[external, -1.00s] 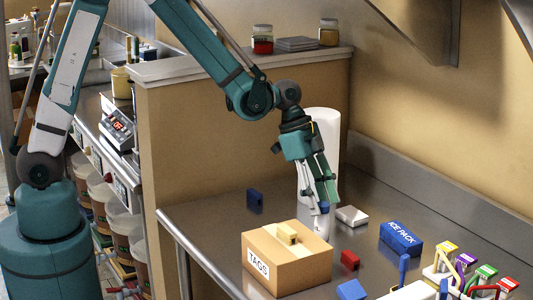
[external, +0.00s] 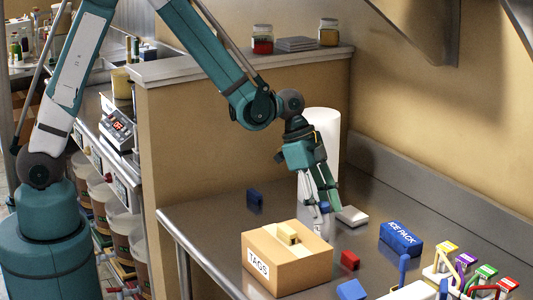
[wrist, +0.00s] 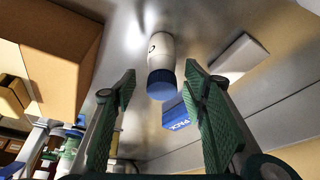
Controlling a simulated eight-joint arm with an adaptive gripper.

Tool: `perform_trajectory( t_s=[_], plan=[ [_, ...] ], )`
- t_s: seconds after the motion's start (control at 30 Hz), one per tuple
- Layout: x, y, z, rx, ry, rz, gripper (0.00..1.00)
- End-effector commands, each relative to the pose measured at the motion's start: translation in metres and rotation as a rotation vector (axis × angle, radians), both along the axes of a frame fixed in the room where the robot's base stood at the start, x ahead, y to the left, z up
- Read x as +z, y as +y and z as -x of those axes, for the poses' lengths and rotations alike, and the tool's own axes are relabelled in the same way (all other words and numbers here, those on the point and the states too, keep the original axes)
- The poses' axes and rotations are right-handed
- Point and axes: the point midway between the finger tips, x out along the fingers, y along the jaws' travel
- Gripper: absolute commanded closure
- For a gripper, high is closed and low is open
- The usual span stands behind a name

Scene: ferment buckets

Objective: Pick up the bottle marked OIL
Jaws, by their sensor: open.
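A small white bottle with a blue cap (wrist: 161,85) shows in the wrist view, its cap end toward me. A dark mark shows on the left of its white body (wrist: 163,48), but I cannot read it as OIL. My gripper (wrist: 160,76) is open, with one green finger on each side of the cap. Gaps show between the cap and both fingers in the wrist view. I cannot tell how far ahead the bottle lies.
A cardboard box marked TAGS (external: 288,262) stands just in front. A white box (external: 352,215), a blue ice pack (external: 400,239) and a red block (external: 349,260) lie to the right. A white paper roll (external: 325,128) stands behind my gripper. A small blue block (external: 254,199) is left.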

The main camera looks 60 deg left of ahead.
Motion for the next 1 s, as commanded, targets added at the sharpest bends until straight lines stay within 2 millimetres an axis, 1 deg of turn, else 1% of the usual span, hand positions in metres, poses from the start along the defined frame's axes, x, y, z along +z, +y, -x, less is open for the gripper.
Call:
perform_trajectory(
  t_s=[0.17,0.6,0.73,1.0],
  plan=[
    [-0.008,-0.002,-0.002,0.0,0.0,0.0,0.57],
    [-0.041,-0.014,-0.009,0.0,0.0,0.0,0.57],
    [-0.047,-0.016,-0.01,0.0,0.0,0.0,0.57],
    [-0.048,-0.016,-0.01,0.0,0.0,0.0,0.57]
  ],
)
